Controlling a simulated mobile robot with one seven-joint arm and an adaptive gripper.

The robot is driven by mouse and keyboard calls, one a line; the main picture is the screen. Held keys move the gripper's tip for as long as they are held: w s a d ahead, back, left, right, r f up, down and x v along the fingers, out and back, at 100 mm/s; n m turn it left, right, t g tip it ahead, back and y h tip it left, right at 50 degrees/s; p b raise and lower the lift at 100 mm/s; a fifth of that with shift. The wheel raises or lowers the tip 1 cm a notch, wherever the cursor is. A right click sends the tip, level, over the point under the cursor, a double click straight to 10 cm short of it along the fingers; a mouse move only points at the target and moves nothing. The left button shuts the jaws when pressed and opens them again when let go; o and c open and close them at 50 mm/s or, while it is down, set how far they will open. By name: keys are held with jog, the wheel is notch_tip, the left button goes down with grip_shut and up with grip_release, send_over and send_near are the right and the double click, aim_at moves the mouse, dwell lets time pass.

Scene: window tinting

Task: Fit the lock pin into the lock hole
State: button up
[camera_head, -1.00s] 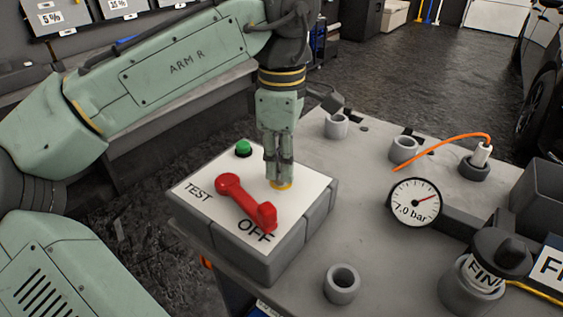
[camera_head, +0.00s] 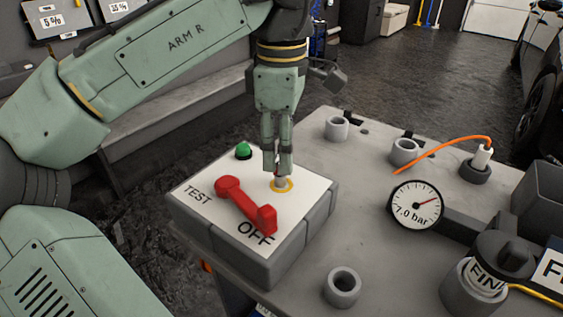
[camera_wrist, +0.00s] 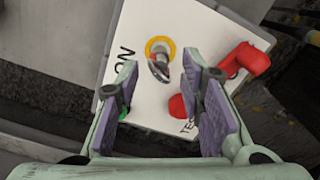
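The lock pin (camera_head: 281,180), a short metal pin with a bit of red near its top, stands inside the yellow ring of the lock hole (camera_head: 291,187) on the white panel. In the wrist view the pin (camera_wrist: 160,66) rises from the yellow ring (camera_wrist: 151,44); how deep it sits is hidden. My gripper (camera_head: 278,170) is just above the pin, pointing down. In the wrist view its fingers (camera_wrist: 158,88) are apart with nothing between them, and the pin shows beyond the tips. The red lever (camera_head: 243,203) lies on the panel, its handle end near OFF.
A green button (camera_head: 243,150) is at the panel's back corner. A gauge (camera_head: 415,205) reading 7.0 bar, several grey sockets such as one in front (camera_head: 342,286), and an orange cable (camera_head: 440,146) are on the grey table (camera_head: 350,235). The table between panel and gauge is clear.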

notch_tip(320, 180, up, 9)
jog(key=shift+f+p, duration=0.15)
jog(key=shift+p, duration=0.15)
